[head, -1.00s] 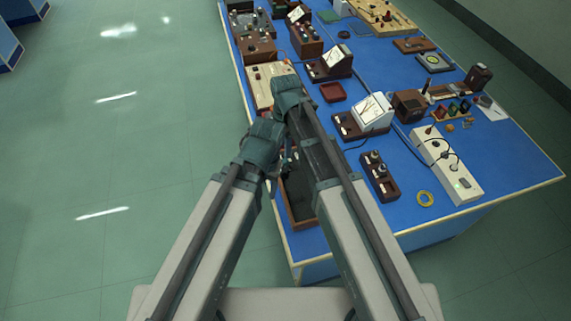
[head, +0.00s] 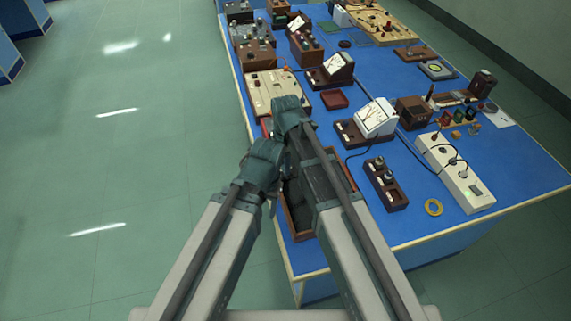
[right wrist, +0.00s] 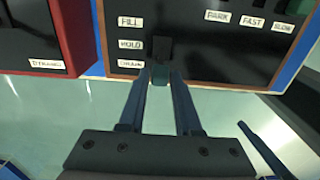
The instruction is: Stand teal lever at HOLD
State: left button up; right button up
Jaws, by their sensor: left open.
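In the right wrist view, the teal lever (right wrist: 160,75) projects from a black panel (right wrist: 195,50) with a brown rim. Labels FILL, HOLD and a blurred third one stand in a column to its left. The lever's teal end appears nearest the lowest label, though perspective makes its position uncertain. My right gripper (right wrist: 160,80) has one finger on each side of the teal end; whether they press on it is unclear. In the head view, my left gripper (head: 272,191) is open, low beside the brown-rimmed box (head: 303,234); the arms hide much of that box.
PARK, FAST and SLOW labels (right wrist: 250,20) mark the panel's right part. A red-rimmed panel (right wrist: 77,40) adjoins at left.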

grip_shut()
jog(key=shift+w+d+r+y, duration=0.1)
jog(key=shift+w+d+y, duration=0.05)
jog(key=shift+d+y, duration=0.6)
jog(key=shift+w+d+g+y+b, duration=0.1)
jog(key=shift+d+g+y+b, duration=0.2)
jog(key=shift+y, duration=0.25)
jog(key=shift+w+d+g+y+b, duration=0.15)
jog(key=shift+d+y+b, duration=0.15)
jog(key=shift+y, duration=0.15)
jog(key=shift+d+g+y+b, duration=0.15)
jog(key=shift+y+b, duration=0.15)
jog(key=shift+y, duration=0.15)
jog(key=shift+d+y+b, duration=0.25)
jog(key=shift+y+b, duration=0.05)
jog(key=shift+y, duration=0.2)
